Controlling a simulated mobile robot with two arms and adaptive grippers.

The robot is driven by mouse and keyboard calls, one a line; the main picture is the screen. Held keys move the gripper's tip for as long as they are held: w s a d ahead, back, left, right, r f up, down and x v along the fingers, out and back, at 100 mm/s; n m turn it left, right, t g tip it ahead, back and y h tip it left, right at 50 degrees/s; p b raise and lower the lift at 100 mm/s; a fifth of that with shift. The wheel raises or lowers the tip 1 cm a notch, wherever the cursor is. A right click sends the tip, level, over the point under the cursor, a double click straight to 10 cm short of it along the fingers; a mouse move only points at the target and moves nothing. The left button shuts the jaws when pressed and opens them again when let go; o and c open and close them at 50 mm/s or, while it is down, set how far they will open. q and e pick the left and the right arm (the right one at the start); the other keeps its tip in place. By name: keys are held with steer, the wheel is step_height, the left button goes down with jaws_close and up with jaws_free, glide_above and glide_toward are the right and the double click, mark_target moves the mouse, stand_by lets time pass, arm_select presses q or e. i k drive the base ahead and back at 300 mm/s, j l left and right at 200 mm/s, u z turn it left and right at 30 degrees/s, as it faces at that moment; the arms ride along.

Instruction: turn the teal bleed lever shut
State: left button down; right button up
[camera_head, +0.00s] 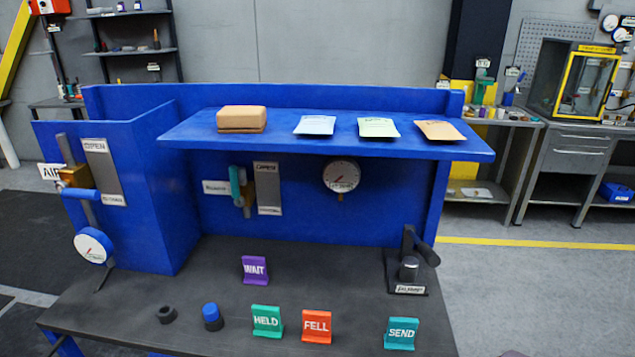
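The teal bleed lever (236,188) is on the blue back panel under the shelf. Its teal handle stands roughly upright in front of a brass-coloured valve body (248,192) on a grey vertical pipe. Nothing touches the lever. Neither of my grippers is in view.
A blue shelf (300,141) overhangs the lever. A blue-handled valve (80,193) marked AIR is on the left box. A round gauge (341,175) and a hand pump (409,268) are to the right. Several signs stand on the dark bench (340,275).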

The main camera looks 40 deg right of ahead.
mark_target(239, 201)
steer(key=i+l+z, duration=0.1)
steer(key=z, duration=0.3)
steer(key=i+z, duration=0.25)
steer(key=z, duration=0.2)
steer(key=i+z, duration=0.2)
steer(key=z, duration=0.2)
